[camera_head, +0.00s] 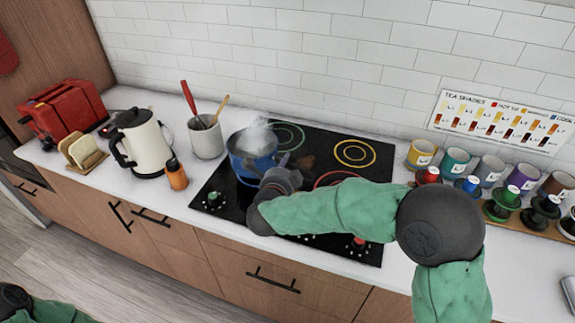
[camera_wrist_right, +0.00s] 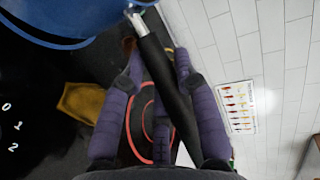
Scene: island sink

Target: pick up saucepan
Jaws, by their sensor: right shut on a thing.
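The blue saucepan (camera_head: 256,147) is at the left part of the black stovetop, with whitish steam above it. My right gripper (camera_head: 274,168) reaches it from the front right and hides part of its near side. In the right wrist view, the saucepan's blue side (camera_wrist_right: 65,22) fills the top left corner. Its black handle (camera_wrist_right: 158,75) runs between the purple fingers of my right gripper (camera_wrist_right: 157,62), which are shut on it. I cannot tell whether the saucepan rests on the stovetop or is raised. My left gripper is out of view.
The stovetop (camera_head: 318,145) has coloured burner rings. A utensil crock (camera_head: 206,139), an orange bottle (camera_head: 176,175), a white kettle (camera_head: 146,148) and a red toaster (camera_head: 68,113) stand to the left. Several mugs (camera_head: 455,163) and a tea chart (camera_head: 497,122) are at the right.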

